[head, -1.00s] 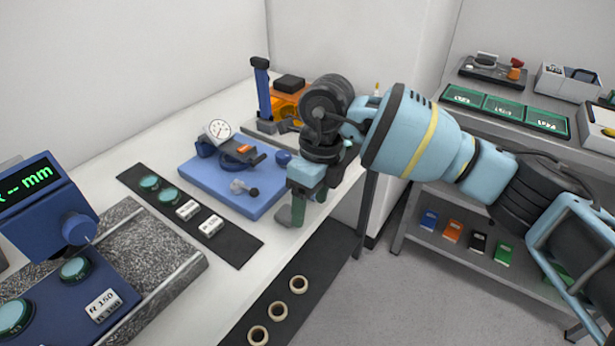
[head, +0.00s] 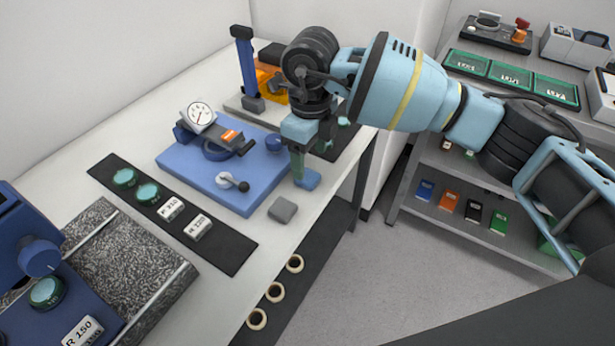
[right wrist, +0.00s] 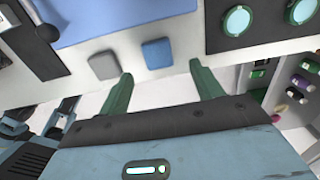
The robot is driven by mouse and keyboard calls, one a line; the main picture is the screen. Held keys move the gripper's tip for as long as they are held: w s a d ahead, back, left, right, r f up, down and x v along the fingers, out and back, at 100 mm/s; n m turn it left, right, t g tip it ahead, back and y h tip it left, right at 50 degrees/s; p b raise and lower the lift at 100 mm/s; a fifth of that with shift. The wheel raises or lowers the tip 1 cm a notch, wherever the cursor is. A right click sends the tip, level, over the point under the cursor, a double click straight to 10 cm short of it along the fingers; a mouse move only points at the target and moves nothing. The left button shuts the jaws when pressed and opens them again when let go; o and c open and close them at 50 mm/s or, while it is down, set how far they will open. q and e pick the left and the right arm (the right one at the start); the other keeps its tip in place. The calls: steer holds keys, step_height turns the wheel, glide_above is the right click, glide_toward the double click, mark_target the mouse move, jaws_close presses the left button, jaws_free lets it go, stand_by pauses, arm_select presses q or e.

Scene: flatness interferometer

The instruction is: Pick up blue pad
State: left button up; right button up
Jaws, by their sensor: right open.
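The blue pad (head: 309,180) lies flat near the right edge of the white bench, partly hidden by a gripper finger in the head view. In the right wrist view the blue pad (right wrist: 157,53) lies ahead of and between the two green fingertips. My right gripper (head: 304,166) is open and empty, pointing down just above the blue pad; it also shows in the right wrist view (right wrist: 161,70). A grey pad (head: 283,210) lies beside the blue one, nearer in the head view. My left gripper is not in view.
A blue base plate (head: 215,185) with a dial gauge (head: 201,116) stands just left of the pads. A dark mat (head: 225,245) holds green round pieces and white labelled blocks. Shelves (head: 440,180) stand right, beyond a floor gap.

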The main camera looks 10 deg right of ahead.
mark_target(308, 176)
steer(key=shift+w+a+f, duration=0.1)
steer(key=shift+a+f, duration=0.05)
steer(key=shift+f, duration=1.15)
steer(key=shift+a+f, duration=0.1)
steer(key=shift+f, duration=1.15)
steer(key=c, duration=1)
